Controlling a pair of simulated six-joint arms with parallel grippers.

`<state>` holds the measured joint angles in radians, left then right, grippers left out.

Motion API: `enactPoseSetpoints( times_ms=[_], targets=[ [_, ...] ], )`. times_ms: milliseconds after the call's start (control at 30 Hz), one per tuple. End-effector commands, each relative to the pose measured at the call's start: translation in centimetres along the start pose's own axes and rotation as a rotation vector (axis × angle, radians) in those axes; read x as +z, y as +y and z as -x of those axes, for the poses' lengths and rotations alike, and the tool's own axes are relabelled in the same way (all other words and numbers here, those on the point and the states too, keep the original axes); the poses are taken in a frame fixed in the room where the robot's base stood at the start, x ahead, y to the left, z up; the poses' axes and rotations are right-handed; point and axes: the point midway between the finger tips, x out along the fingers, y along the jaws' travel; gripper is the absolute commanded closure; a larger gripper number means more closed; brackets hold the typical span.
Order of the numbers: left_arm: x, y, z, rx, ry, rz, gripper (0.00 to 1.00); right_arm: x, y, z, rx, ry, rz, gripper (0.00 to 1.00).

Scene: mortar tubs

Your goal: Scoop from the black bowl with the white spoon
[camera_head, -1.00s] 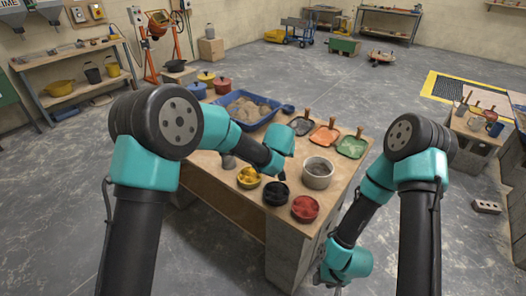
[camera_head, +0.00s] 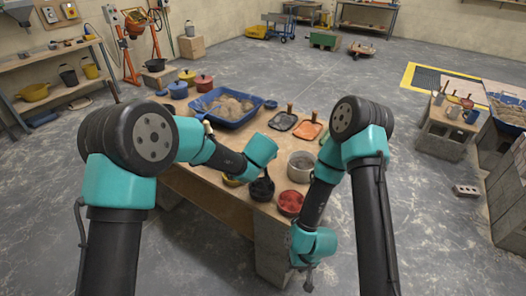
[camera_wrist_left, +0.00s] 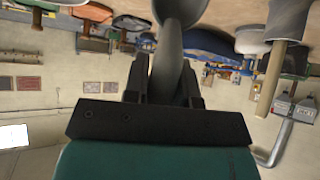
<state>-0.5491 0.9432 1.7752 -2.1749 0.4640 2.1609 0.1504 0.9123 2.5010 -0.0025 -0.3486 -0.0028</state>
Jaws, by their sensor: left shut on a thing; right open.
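The black bowl (camera_head: 262,192) stands near the front edge of the table, between a mostly hidden yellow bowl and a red bowl (camera_head: 290,203). My left gripper (camera_head: 265,176) is directly over the black bowl and very close to it. In the left wrist view, its jaws are shut on the pale spoon (camera_wrist_left: 178,62), whose wide end reaches the top edge. The spoon is hard to make out in the head view, and I cannot tell whether it touches the bowl's contents. My right gripper (camera_head: 308,279) is open and empty, low in front of the table.
A grey pot (camera_head: 301,163) stands right of the black bowl. Behind are a blue tray of sand (camera_head: 240,112), a black pan (camera_head: 283,122) and an orange pan (camera_head: 307,131). Lidded pots (camera_head: 204,83) stand at the back left. A cinder block (camera_head: 466,190) lies on the floor.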

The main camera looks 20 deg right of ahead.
Motion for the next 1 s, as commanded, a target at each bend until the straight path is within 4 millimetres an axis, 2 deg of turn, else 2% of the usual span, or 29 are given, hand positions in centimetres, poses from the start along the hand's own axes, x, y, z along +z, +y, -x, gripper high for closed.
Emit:
enactPoseSetpoints(
  times_ms=[1000],
  targets=[
    [4.1,0.0,-3.1,0.000,-0.002,0.000,1.00,0.0,0.0,0.0,0.000,0.000,0.000,0.57]
  ],
)
